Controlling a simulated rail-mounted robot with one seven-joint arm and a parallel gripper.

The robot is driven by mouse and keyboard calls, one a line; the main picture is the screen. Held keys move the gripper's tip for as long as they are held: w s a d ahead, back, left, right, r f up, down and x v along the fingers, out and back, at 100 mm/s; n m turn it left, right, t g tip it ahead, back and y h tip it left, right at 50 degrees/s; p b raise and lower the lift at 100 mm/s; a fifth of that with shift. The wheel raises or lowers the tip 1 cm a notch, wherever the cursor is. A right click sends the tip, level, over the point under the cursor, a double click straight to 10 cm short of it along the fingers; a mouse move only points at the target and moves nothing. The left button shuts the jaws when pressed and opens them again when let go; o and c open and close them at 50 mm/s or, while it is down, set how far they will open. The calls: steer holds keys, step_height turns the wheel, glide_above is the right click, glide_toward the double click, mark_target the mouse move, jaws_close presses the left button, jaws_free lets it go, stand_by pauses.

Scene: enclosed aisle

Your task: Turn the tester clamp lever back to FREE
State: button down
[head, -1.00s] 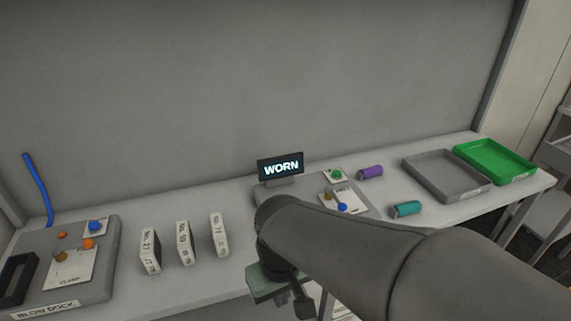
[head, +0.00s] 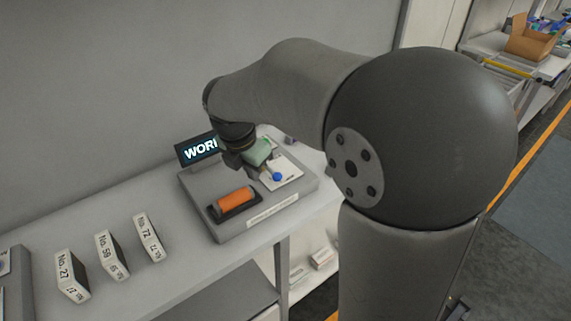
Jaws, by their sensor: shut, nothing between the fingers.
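The tester (head: 222,226) is a grey box on the bench. An orange cylinder (head: 236,200) lies in its dark cradle. The clamp lever shows as a blue knob (head: 277,177) on a white plate (head: 291,171) on the tester's right part. The lever's shaft and most plate markings are hidden or too small to read, so its setting is unclear. My gripper (head: 260,173) is shut and empty over the tester, close to the left of the blue knob; I cannot tell whether they touch. The tester's screen (head: 199,149) reads "WOR", its right end hidden by my arm.
Three white numbered boxes, No. 27 (head: 72,276), No. 59 (head: 111,256) and No. 72 (head: 149,238), stand left of the tester. A grey wall (head: 90,110) rises behind the bench. My arm hides the bench's right part. A cardboard box (head: 530,42) sits far right.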

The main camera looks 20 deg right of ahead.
mark_target(269, 169)
steer(key=shift+w+d+n, duration=0.3)
steer(key=shift+w+n, duration=0.25)
steer(key=shift+n, duration=0.05)
steer(key=x, duration=1)
steer(key=shift+s+d+p, duration=0.1)
steer(key=shift+p, duration=0.25)
steer(key=shift+w+d+r+p, duration=0.15)
steer(key=shift+w+d+p, duration=0.4)
steer(key=shift+w+d, duration=0.8)
steer(key=shift+d, duration=0.2)
steer(key=shift+d, duration=0.1)
